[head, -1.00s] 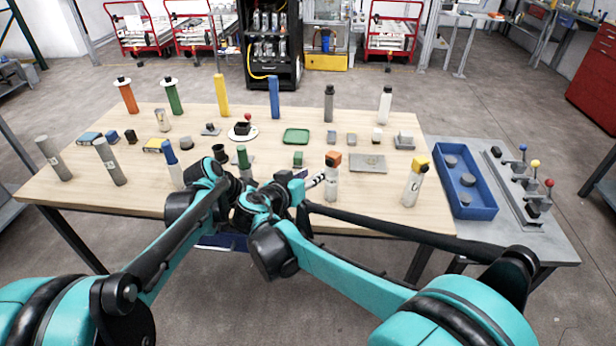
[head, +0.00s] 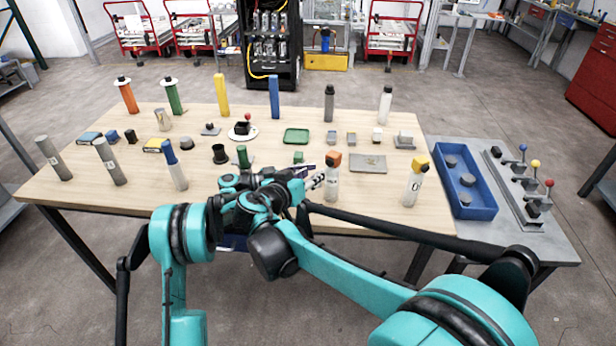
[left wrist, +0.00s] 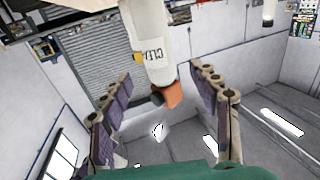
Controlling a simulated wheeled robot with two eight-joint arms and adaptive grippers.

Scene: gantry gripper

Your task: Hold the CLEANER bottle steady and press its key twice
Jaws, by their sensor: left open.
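The CLEANER bottle (head: 331,188) stands upright on the table, white with an orange key (head: 334,159) on top. In the left wrist view the bottle (left wrist: 158,45) appears upside down, with part of its label readable and its orange key (left wrist: 173,97) low in the picture. My left gripper (left wrist: 159,78) is open, its purple-padded fingers spread either side of the bottle's top with gaps showing.
A white bottle with a yellow top (head: 415,183) stands to the right. A grey plate (head: 368,163) lies between the two bottles. A blue-topped bottle (head: 174,168) and several small blocks stand to the left. A blue tray (head: 478,205) is on the side table.

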